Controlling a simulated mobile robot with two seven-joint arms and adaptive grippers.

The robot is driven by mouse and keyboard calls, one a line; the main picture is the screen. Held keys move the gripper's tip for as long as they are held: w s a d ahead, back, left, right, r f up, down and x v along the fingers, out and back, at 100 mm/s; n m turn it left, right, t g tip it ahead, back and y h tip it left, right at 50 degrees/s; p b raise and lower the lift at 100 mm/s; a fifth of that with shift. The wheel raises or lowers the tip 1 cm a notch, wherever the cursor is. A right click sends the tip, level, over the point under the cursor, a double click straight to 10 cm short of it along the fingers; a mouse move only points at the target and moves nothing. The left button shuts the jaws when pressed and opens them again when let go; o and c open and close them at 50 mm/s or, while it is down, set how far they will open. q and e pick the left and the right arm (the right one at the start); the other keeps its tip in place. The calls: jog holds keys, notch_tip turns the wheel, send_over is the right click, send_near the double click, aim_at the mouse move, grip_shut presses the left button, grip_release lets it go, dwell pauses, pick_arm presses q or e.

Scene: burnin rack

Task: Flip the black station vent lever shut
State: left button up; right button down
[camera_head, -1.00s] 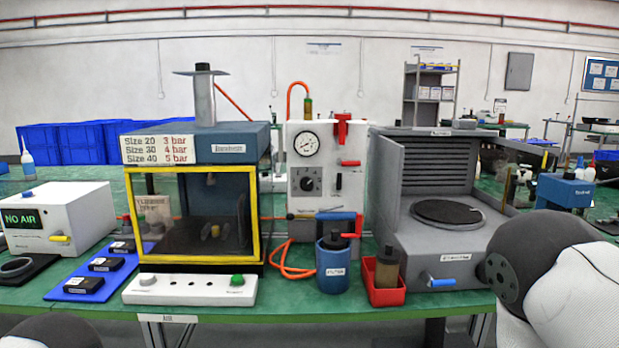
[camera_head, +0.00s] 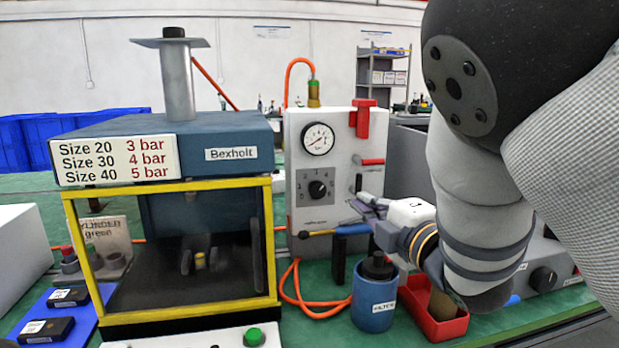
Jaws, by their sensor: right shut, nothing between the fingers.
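The white station panel (camera_head: 297,196) stands in the middle of the head view, with a gauge, a dial and levers. The small black lever (camera_head: 358,182) sticks up on its right side, below a red lever (camera_head: 373,162). My right gripper (camera_head: 361,206) is shut and empty. Its dark fingertips are close in front of the panel, just below the black lever. I cannot tell whether they touch the lever. My right arm fills the right side of the view. My left gripper is out of view.
A blue filter canister (camera_head: 374,308) and a red bin (camera_head: 434,325) stand below the gripper. A yellow-framed chamber (camera_head: 172,186) is to the left. An orange hose (camera_head: 289,286) loops on the green table.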

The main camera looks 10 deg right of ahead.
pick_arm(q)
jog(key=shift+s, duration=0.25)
pick_arm(e)
jog(key=shift+s+d, duration=0.1)
jog(key=shift+s, duration=0.15)
jog(key=w, duration=0.3)
jog(key=w+a+b, duration=0.1)
jog(key=w, duration=0.3)
jog(key=w+a, duration=0.1)
jog(key=w, duration=0.3)
jog(key=shift+w+f+b, duration=0.1)
jog(key=shift+f+b, duration=0.05)
jog(key=shift+b, duration=0.15)
jog(key=shift+w+d+r, duration=0.25)
jog(key=shift+d, duration=0.3)
jog(key=shift+s+d, duration=0.1)
jog(key=shift+d, duration=0.3)
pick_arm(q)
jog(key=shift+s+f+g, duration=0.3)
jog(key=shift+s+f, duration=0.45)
